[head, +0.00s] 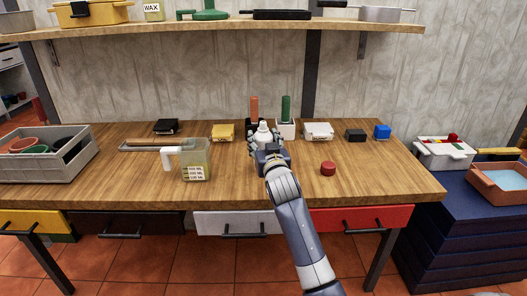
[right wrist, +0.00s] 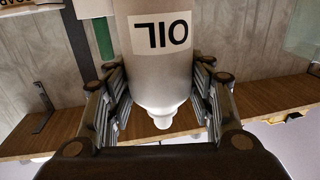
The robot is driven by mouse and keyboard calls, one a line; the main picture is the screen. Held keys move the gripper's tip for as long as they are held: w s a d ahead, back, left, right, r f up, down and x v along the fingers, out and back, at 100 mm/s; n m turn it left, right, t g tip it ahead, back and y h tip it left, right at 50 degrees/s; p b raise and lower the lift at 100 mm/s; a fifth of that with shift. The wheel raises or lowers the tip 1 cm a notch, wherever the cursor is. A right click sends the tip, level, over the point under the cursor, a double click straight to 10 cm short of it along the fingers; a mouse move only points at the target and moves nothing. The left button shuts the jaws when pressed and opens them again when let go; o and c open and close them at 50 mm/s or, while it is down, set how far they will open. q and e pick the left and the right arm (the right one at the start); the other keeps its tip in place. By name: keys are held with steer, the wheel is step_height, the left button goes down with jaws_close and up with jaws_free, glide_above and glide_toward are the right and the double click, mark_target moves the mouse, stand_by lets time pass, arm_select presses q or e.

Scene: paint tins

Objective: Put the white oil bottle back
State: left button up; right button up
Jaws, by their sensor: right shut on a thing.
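The white oil bottle (head: 263,127) is in my right gripper (head: 266,143), over the middle of the wooden table. In the right wrist view the bottle (right wrist: 158,75) carries a label reading OIL, which appears upside down. The fingers of the gripper (right wrist: 160,103) are closed on its two sides. In the head view the gripper hides the bottle's lower part, so I cannot tell whether it touches the table. My left gripper is not in view.
Behind the bottle stand a black holder with an orange-brown piece (head: 254,107) and a white holder (head: 286,131) with a green piece. A clear jug (head: 196,162) is left, a red round item (head: 328,168) right. A shelf (head: 215,27) hangs above.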

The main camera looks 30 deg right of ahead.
step_height(320, 180, down, 2)
steer(key=shift+f, duration=0.35)
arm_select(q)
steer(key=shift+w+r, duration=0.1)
arm_select(e)
steer(key=shift+f, duration=0.25)
steer(key=shift+f, duration=0.1)
steer(key=o, duration=0.7)
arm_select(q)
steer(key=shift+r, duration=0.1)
arm_select(e)
steer(key=shift+o, duration=0.2)
